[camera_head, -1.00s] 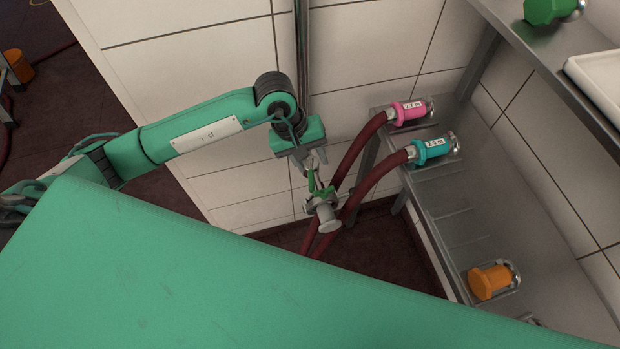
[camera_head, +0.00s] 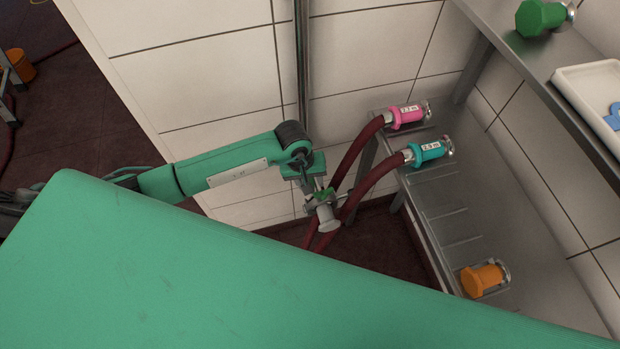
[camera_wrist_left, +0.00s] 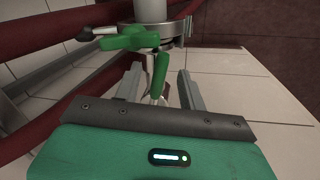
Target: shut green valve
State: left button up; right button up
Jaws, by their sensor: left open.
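The green valve (camera_head: 323,195) sits on a grey metal pipe fitting (camera_head: 328,219) in front of the tiled wall in the head view. In the left wrist view its green handle (camera_wrist_left: 126,39) crosses the fitting, and a green lever part (camera_wrist_left: 160,72) hangs down toward my fingers. My left gripper (camera_wrist_left: 158,76) is open, with one finger on each side of that lever part. I cannot tell whether a finger touches it. In the head view the left gripper (camera_head: 317,186) is right at the valve and partly hidden by its own wrist. My right gripper is out of view.
Dark red hoses (camera_head: 352,158) pass close by the valve to pink (camera_head: 407,115) and teal (camera_head: 429,151) couplings on a metal shelf. An orange coupling (camera_head: 482,279) sits lower on it. A green coupling (camera_head: 540,17) and white tray (camera_head: 575,90) are on the upper shelf.

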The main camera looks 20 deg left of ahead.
pick_arm(q)
jog(key=shift+d+f, duration=0.1)
jog(key=shift+f, duration=0.25)
grip_shut()
